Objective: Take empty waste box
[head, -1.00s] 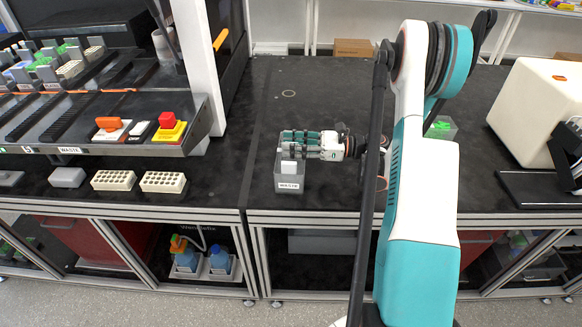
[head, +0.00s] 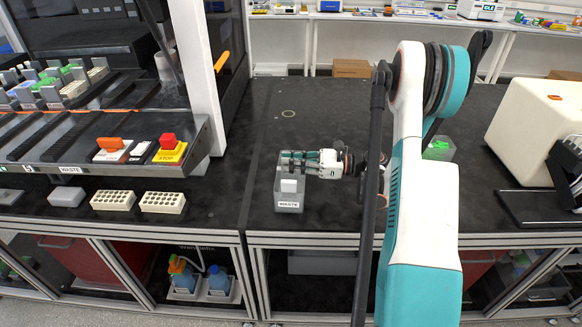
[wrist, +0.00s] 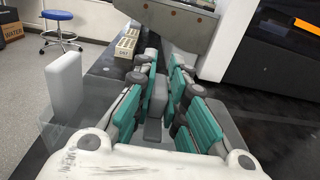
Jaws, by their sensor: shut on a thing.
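The waste box (head: 289,206) is a small grey, partly see-through open box with a white "WASTE" label on its front. It stands upright near the front edge of the dark bench, right of the instrument. My gripper (head: 296,160) reaches in from the right at the box's top and is shut on it. In the wrist view, the teal fingers (wrist: 170,95) close around a grey upright part between them. A pale block (wrist: 65,85) stands at the left there; it also shows at the box's front in the head view. The box's inside is largely hidden.
Two white racks (head: 162,202) and a grey block stand on the bench at the left, below the instrument deck (head: 95,140). A clear container with green items (head: 439,148) and a beige device (head: 537,130) stand at the right. The bench behind the box is clear.

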